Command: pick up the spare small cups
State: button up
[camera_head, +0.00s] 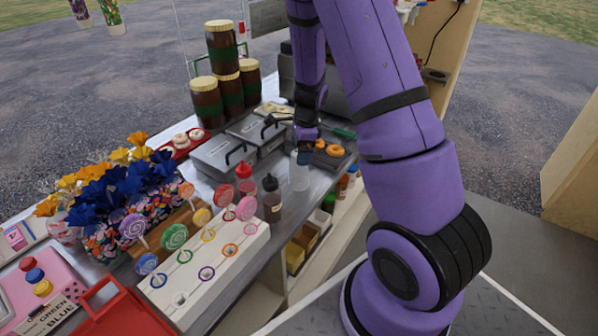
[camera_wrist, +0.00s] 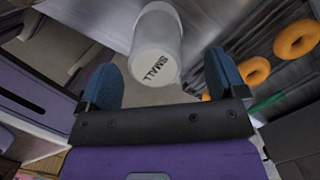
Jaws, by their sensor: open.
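The small cups (camera_wrist: 158,38) show in the wrist view as a whitish, translucent stack whose near end is marked "SMALL". That end lies between the two blue fingers of my gripper (camera_wrist: 162,78), with a gap on each side. My gripper is open and holds nothing. In the head view the cups (camera_head: 299,174) stand on the metal counter, just below my gripper (camera_head: 305,155). How many cups are in the stack cannot be told.
Orange doughnuts (camera_head: 332,150) lie close to the right of my gripper. Red and dark sauce bottles (camera_head: 271,198) and a lollipop stand (camera_head: 205,262) are nearby. Lidded metal containers (camera_head: 222,154) and stacked jars (camera_head: 221,45) are farther back. The counter's front edge is close.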

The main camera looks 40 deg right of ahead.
aim_at(299, 169)
jog(key=shift+a+f, duration=0.25)
jog(key=shift+f, duration=0.85)
jog(key=shift+a+f, duration=0.2)
jog(key=shift+f, duration=0.9)
jog(key=c, duration=1.1)
jog(key=shift+r, duration=0.15)
